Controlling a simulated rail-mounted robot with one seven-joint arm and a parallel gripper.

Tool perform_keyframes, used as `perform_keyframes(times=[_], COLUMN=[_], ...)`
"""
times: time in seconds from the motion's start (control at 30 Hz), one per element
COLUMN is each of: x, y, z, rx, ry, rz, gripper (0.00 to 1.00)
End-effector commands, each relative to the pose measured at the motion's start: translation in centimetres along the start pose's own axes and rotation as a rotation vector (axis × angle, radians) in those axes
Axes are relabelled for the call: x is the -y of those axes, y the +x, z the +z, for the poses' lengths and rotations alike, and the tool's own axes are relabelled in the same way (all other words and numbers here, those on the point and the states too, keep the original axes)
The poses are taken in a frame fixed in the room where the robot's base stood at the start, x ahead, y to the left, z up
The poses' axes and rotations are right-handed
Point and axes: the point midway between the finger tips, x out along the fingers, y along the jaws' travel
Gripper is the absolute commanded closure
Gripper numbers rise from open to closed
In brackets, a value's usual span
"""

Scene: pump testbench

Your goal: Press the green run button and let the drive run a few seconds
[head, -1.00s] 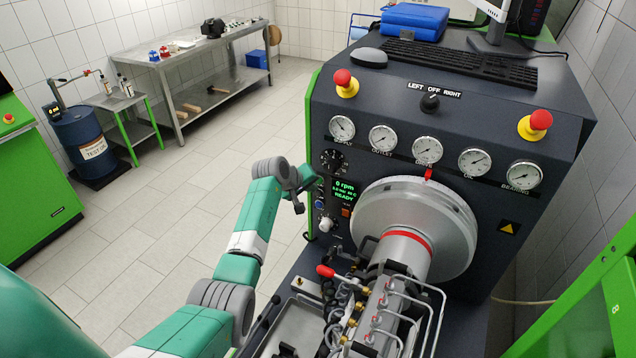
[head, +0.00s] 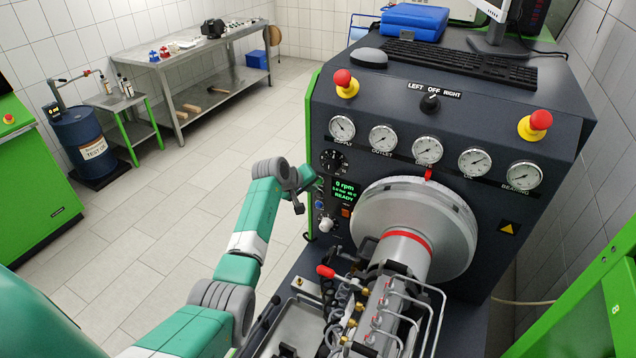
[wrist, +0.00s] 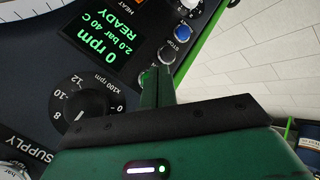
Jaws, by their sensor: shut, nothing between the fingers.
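My gripper (wrist: 158,84) is shut and empty. In the head view my gripper (head: 309,181) is at the panel's left edge, hiding the run button area. The display (wrist: 95,42) reads 0 rpm, 2.0 bar, 40 C and READY; it also shows in the head view (head: 345,190).
The speed dial (wrist: 82,103) is close to my fingers. Gauges (head: 427,150), a left-off-right switch (head: 430,102) and red emergency stops (head: 343,80) are higher on the console. The large drive disc (head: 440,220) is right of the display. The floor left of the console is free.

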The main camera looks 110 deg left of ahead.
Motion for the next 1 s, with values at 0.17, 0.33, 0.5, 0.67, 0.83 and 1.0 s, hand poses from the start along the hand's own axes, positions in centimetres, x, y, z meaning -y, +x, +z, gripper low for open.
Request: perform_keyframes(times=[0.17, 0.33, 0.5, 0.67, 0.83, 1.0], x=[0.00, 0.00, -0.03, -0.28, -0.44, -0.44], y=[0.00, 0.00, 0.16, 0.66, 0.59, 0.60], z=[0.00, 0.00, -0.04, -0.27, -0.45, -0.44], rx=[0.000, 0.000, 0.000, 0.001, 0.000, 0.000], ry=[0.000, 0.000, 0.000, 0.000, 0.000, 0.000], rz=[0.000, 0.000, 0.000, 0.000, 0.000, 0.000], gripper=[1.00, 1.00, 1.00, 1.00, 1.00, 1.00])
